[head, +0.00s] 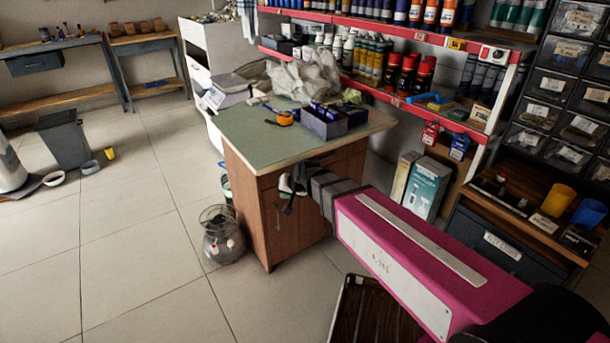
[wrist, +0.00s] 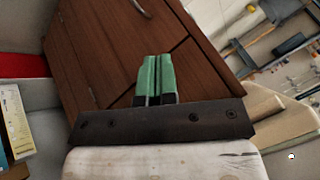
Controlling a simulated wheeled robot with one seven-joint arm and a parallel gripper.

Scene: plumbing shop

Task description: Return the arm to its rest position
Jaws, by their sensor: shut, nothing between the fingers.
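My pink and white arm reaches in from the lower right in the head view. My gripper (head: 288,190) is at its end, in front of the brown wooden cabinet (head: 262,225) and below the edge of its green top. In the wrist view my gripper (wrist: 155,60) shows as two green fingers pressed together, with nothing between them. The cabinet's brown front (wrist: 95,40) lies beyond the fingers; I cannot tell the exact gap.
The green worktop (head: 255,130) holds an orange tape measure (head: 285,119) and a dark blue box (head: 323,122). Red shelves (head: 400,92) with bottles stand behind. A round glass-like container (head: 222,238) stands on the floor left of the cabinet. The tiled floor at left is mostly clear.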

